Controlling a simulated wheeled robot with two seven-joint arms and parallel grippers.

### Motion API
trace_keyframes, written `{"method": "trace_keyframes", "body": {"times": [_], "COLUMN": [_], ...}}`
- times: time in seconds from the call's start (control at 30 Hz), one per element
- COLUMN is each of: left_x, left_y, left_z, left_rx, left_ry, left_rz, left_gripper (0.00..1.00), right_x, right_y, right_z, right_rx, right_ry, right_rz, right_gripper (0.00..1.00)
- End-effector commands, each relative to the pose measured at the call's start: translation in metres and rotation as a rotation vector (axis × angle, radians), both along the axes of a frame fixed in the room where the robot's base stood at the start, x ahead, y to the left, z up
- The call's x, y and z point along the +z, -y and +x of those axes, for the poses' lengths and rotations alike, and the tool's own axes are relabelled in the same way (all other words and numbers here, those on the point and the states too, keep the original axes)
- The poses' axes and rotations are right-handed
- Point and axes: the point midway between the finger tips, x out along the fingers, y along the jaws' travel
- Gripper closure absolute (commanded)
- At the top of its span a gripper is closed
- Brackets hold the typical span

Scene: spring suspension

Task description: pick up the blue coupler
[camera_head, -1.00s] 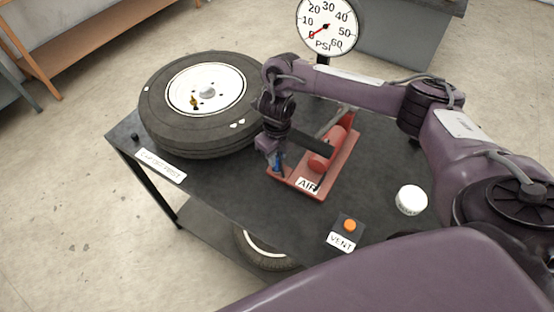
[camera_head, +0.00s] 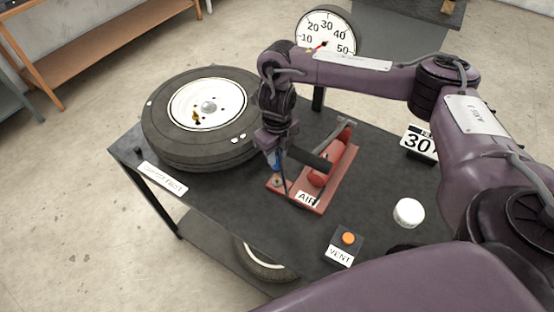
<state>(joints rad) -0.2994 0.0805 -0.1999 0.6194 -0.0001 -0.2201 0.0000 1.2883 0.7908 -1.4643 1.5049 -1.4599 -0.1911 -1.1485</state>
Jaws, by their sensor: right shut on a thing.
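The blue coupler (camera_head: 274,160) is between the fingers of my right gripper (camera_head: 277,156), which is shut on it. The gripper points down over the left front end of the red air pump base (camera_head: 315,203), marked AIR. The coupler is held just above that base, and a small knob (camera_head: 277,182) shows on the base below it. The fingers hide part of the coupler. My left gripper is not in view.
A tire (camera_head: 160,140) with a white rim and brass valve lies left of my gripper. A VENT box (camera_head: 346,243), a white cap (camera_head: 409,212), a "30" sign (camera_head: 419,143) and a pressure gauge (camera_head: 340,28) stand around. The front table area (camera_head: 240,208) is clear.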

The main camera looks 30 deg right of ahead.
Motion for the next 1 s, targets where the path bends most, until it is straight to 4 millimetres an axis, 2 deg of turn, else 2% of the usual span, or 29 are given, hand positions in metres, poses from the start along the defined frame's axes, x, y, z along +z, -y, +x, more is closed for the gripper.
{"method": "trace_keyframes", "body": {"times": [0.03, 0.53, 0.83, 1.0], "left_x": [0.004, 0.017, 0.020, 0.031], "left_y": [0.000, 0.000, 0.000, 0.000], "left_z": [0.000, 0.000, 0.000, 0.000], "left_rx": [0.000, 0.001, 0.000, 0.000], "left_ry": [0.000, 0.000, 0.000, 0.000], "left_rz": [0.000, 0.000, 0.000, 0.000], "left_gripper": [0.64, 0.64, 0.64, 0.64], "right_x": [0.012, 0.099, 0.126, 0.137], "right_y": [0.000, 0.000, 0.000, 0.000], "right_z": [0.001, 0.001, 0.000, -0.001], "right_rx": [0.002, 0.001, 0.001, 0.000], "right_ry": [0.004, 0.004, 0.000, -0.001], "right_rz": [-0.001, -0.001, -0.001, 0.001], "right_gripper": [1.00, 1.00, 1.00, 1.00]}}
